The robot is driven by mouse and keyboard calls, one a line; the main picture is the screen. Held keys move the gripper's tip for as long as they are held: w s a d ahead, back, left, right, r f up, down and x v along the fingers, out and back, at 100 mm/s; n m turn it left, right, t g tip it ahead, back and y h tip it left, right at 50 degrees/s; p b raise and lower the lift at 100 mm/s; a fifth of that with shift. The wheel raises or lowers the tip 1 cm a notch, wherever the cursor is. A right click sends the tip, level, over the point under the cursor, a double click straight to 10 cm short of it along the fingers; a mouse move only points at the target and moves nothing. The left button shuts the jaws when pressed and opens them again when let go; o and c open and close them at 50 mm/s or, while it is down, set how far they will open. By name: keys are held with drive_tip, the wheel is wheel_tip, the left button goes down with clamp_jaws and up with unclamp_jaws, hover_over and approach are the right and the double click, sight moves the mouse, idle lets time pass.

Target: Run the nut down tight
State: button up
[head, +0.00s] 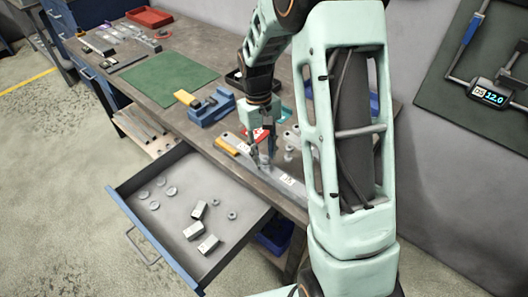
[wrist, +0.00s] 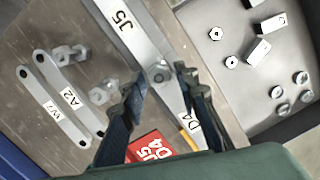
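In the wrist view a nut on a bolt (wrist: 160,72) sits where the grey bracket marked J5 (wrist: 124,28) meets a strip marked D4 (wrist: 196,126). My gripper (wrist: 162,78) is over this joint with one finger on either side of the nut. The fingers look apart, with a small gap to the nut; I see no clear contact. In the head view my gripper (head: 263,160) points down over the bench above the brackets (head: 287,182), and the nut is hidden there. A red card marked J5 D4 (wrist: 152,147) lies beside the joint.
Brackets W7 (wrist: 48,108) and A2 (wrist: 75,104) lie beside loose fasteners (wrist: 102,93). An open drawer (head: 160,222) holds nuts, round pieces and metal blocks. A blue vise (head: 211,107), green mat (head: 166,77) and red tray (head: 149,17) stand farther along the bench.

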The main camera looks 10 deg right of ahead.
drive_tip(key=n, duration=0.4)
drive_tip(key=shift+t+h, duration=0.3)
drive_tip(key=n+p, duration=0.1)
drive_tip(key=n, duration=0.3)
drive_tip(key=shift+n+h, duration=0.3)
drive_tip(key=shift+n, duration=0.1)
drive_tip(key=shift+c, duration=0.3)
clamp_jaws()
